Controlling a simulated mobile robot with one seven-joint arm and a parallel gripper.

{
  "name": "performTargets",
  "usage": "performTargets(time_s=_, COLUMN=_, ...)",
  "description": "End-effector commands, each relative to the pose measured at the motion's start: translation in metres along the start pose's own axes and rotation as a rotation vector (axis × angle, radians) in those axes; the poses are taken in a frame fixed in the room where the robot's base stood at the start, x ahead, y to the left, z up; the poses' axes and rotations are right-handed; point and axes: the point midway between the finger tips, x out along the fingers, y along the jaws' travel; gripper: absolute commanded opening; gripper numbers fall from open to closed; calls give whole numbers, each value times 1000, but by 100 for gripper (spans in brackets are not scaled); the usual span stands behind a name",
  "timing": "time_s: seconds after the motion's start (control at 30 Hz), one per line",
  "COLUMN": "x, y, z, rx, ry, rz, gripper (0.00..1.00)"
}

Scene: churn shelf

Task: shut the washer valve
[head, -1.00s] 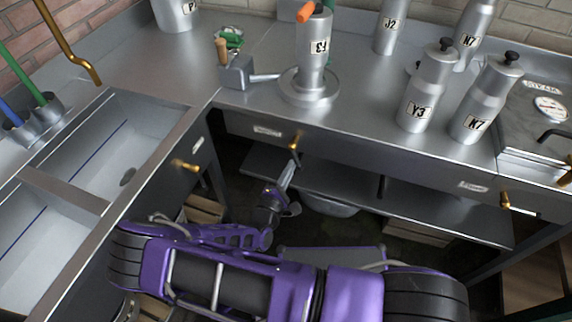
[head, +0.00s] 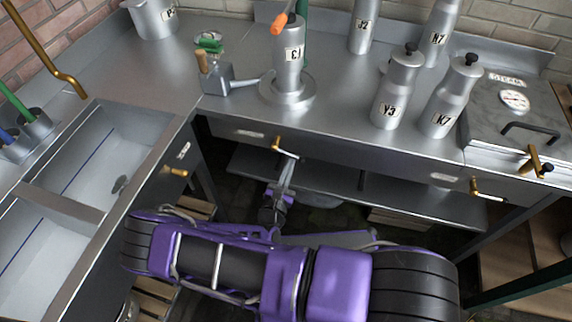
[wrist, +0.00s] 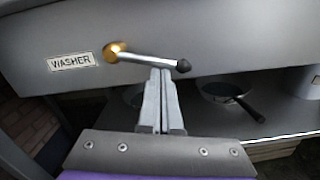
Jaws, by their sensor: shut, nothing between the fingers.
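The washer valve has a brass hub (wrist: 115,50) on the dark front panel under the counter, beside a WASHER label (wrist: 72,63). Its silver lever (wrist: 150,59) points right and slightly down, ending in a black tip. In the head view my gripper (head: 288,165) reaches up from below to the lever.
Other brass valves sit on the left panel (head: 173,171), the right panel (head: 475,187) and by the steam unit (head: 537,160). A lower shelf (head: 400,198) with a pan (wrist: 225,91) lies behind my gripper. Metal churns (head: 398,90) stand on the counter above.

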Motion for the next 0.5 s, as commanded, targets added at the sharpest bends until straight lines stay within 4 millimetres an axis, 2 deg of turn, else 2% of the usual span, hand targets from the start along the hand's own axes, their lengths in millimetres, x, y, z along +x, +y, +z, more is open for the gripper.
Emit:
performTargets(time_s=0.2, x=1, y=-2, z=11, rx=-142, ry=-1, rz=7, gripper=0)
performTargets(time_s=0.5, x=1, y=-2, z=16, rx=-249, ry=-1, rz=12, gripper=0)
